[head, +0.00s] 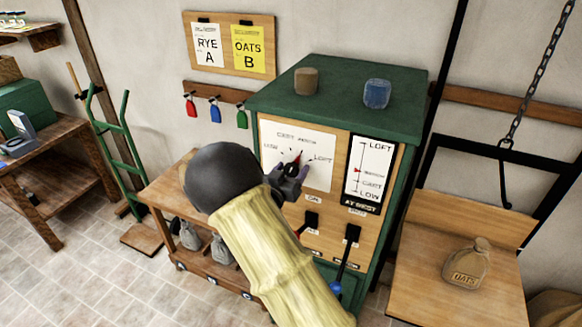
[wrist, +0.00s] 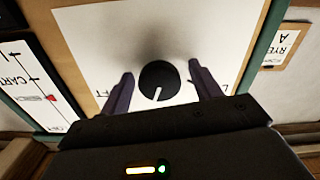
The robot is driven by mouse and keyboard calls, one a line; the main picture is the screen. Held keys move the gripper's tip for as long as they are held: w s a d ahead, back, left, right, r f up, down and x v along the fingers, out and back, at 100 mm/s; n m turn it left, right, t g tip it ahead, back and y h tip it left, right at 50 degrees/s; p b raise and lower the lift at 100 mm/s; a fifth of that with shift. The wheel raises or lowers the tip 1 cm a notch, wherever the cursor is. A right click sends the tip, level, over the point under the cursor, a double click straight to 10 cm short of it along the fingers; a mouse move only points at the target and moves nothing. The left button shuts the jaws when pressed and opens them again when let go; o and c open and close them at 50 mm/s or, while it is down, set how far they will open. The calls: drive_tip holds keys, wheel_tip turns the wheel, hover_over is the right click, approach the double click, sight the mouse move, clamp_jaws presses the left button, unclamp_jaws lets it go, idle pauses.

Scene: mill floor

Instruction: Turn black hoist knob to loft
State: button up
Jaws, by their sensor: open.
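The black hoist knob (wrist: 159,80) sits on a white dial plate (wrist: 100,40) in the wrist view. Its white line points down and slightly left there. My gripper (wrist: 164,87) is open, with one finger on each side of the knob and a visible gap to each. In the head view my gripper (head: 289,180) is at the dial plate (head: 318,172) on the green cabinet (head: 335,90) and partly hides the knob. A red mark shows just above it. LOFT is printed at the plate's right and LOW at its left.
A level gauge (head: 371,172) right of the dial reads LOFT at top, LOW at bottom, AT REST below, with a red marker mid-scale. Levers (head: 350,235) stick out below the dial. An oats sack (head: 467,265) stands on a wooden platform at right, near a hanging chain (head: 525,95).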

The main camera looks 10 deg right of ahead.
drive_tip(key=shift+w+d, duration=0.1)
drive_tip(key=c, duration=1)
drive_tip(key=shift+o, duration=0.2)
